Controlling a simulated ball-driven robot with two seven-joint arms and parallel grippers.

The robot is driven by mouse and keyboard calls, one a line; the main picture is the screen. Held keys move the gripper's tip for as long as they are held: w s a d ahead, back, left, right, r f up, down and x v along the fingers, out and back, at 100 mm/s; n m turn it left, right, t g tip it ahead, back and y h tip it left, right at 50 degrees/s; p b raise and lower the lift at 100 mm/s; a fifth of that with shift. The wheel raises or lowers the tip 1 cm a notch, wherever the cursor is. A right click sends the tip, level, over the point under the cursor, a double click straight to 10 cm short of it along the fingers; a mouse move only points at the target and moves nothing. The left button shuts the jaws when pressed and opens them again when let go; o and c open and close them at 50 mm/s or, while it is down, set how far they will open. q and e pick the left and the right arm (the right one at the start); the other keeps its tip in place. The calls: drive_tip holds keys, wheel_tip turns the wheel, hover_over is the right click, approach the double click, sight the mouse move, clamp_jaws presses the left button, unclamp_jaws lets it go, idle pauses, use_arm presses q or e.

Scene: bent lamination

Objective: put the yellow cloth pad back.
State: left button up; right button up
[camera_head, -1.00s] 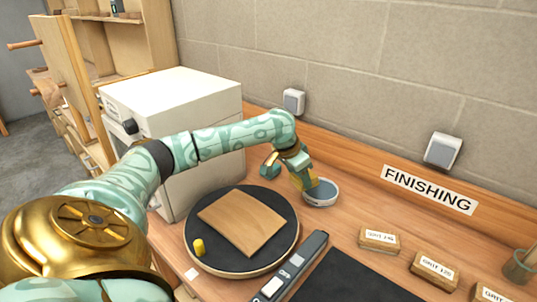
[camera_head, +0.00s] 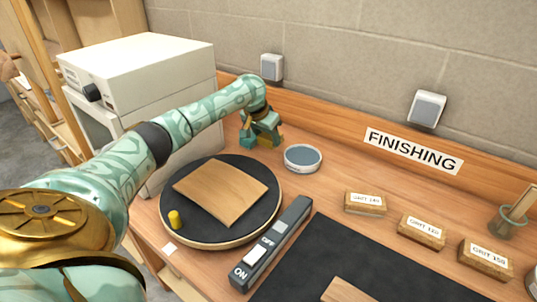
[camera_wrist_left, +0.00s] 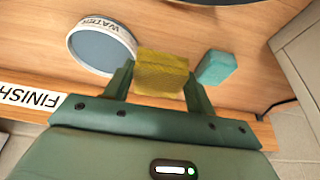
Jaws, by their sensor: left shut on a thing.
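The yellow cloth pad (camera_wrist_left: 162,72) is held between the fingers of my left gripper (camera_wrist_left: 158,88) in the left wrist view. In the head view, my left gripper (camera_head: 262,136) is behind the round turntable and left of the water bowl (camera_head: 303,159), apart from the bowl. The fingers mostly hide the pad there. I cannot tell whether the pad touches the bench. In the left wrist view the bowl (camera_wrist_left: 100,47), marked WATER, lies left of the pad. A teal block (camera_wrist_left: 215,67) lies just right of it. My right gripper is not in view.
A white box-shaped machine (camera_head: 140,70) stands behind left. A switch bar (camera_head: 272,245), a black mat (camera_head: 340,255) and grit blocks (camera_head: 422,231) lie to the right.

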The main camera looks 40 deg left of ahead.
sight(265, 134)
use_arm(q)
drive_tip(key=f, duration=0.1)
drive_tip(key=w+a+f+b, duration=0.1)
drive_tip(key=w+f+b, duration=0.1)
drive_tip(key=shift+w+a+f, duration=0.1)
drive_tip(key=shift+a+f, duration=0.2)
drive_tip(key=shift+a, duration=0.1)
drive_tip(key=shift+w+a+f+b, duration=0.1)
drive_tip(key=shift+a+f+b, duration=0.1)
drive_tip(key=shift+f+b, duration=0.15)
wheel_tip(265, 134, down, 3)
drive_tip(key=shift+r+b, duration=0.1)
drive_tip(key=shift+b, duration=0.7)
drive_tip(key=shift+r, duration=0.1)
drive_tip(key=o, duration=0.9)
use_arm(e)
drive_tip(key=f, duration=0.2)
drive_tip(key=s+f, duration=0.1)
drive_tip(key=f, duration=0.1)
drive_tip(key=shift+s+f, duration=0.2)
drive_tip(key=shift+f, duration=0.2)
